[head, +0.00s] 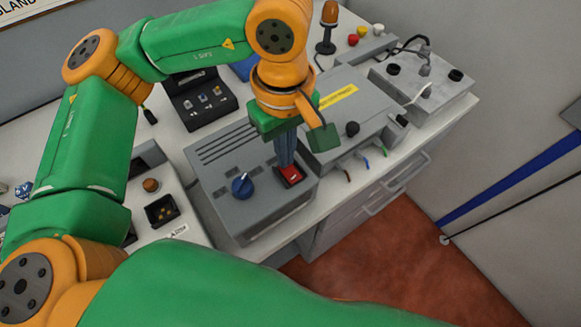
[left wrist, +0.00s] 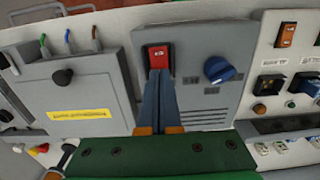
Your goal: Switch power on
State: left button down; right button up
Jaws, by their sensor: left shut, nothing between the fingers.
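A grey power unit (head: 224,195) with vent slots stands on the white bench in the head view. On its top face are a red rocker switch (head: 290,174) and a blue round knob (head: 242,186). My left gripper (head: 286,162) points down at the red switch, its shut fingers at or just above it; I cannot tell whether they touch. In the left wrist view the shut fingers (left wrist: 160,78) end at the lower edge of the red switch (left wrist: 158,57), and the blue knob (left wrist: 218,69) lies to their right. My right gripper is not in view.
A grey box with a yellow label (head: 338,97) and coloured wire ends stands right of the unit. A black device (head: 200,98) lies behind it. A panel with a black socket (head: 162,210) is at the left. An orange beacon (head: 329,14) stands at the back.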

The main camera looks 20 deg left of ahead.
pick_arm(q)
jog(key=shift+f+b, duration=0.5)
jog(key=shift+f, duration=0.05)
jog(key=shift+r, duration=0.1)
notch_tip(320, 180, up, 7)
jog(key=p, duration=0.5)
dwell(0.4)
